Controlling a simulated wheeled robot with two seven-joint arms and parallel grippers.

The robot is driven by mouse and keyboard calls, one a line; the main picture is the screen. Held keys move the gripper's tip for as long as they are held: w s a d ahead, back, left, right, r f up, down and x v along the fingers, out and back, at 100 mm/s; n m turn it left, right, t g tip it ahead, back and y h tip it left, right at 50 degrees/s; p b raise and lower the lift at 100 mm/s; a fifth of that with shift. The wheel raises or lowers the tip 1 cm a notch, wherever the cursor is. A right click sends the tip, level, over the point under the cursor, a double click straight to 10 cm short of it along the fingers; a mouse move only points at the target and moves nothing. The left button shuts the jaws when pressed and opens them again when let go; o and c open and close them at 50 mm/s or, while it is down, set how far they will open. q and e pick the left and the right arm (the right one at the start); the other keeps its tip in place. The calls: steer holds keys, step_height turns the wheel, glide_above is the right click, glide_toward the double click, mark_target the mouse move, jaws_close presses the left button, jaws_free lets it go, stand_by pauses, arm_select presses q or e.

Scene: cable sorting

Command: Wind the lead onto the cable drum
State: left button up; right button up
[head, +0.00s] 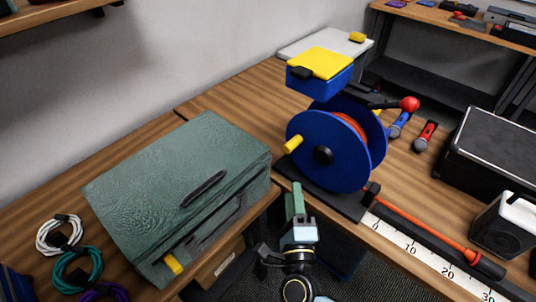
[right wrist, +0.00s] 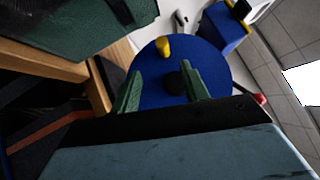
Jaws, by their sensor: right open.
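The cable drum (head: 330,165) stands on a dark base at the table's front edge, with blue flanges and orange-red lead wound between them. A yellow crank knob (head: 293,144) sticks out from its near flange; in the right wrist view the knob (right wrist: 163,46) is beyond the fingers. The orange lead (head: 420,221) runs from a dark guide by the drum down to a black end piece (head: 487,265). My right gripper (head: 295,200) is below and in front of the drum, open and empty. In the right wrist view its green fingers (right wrist: 160,88) frame the blue flange, apart from the knob. My left gripper is out of view.
A green case (head: 170,185) fills the left table, beside several coiled cables (head: 77,266). A blue box with yellow lid (head: 320,72) stands behind the drum. A ruler (head: 420,259) edges the table.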

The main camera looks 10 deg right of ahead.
glide_toward(288, 148)
steer(key=w, duration=0.2)
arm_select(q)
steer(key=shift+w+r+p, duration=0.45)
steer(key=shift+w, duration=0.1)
arm_select(e)
steer(key=x, duration=0.6)
steer(key=f+x, duration=0.1)
steer(key=x, duration=0.2)
steer(key=shift+d, duration=0.2)
jaws_close()
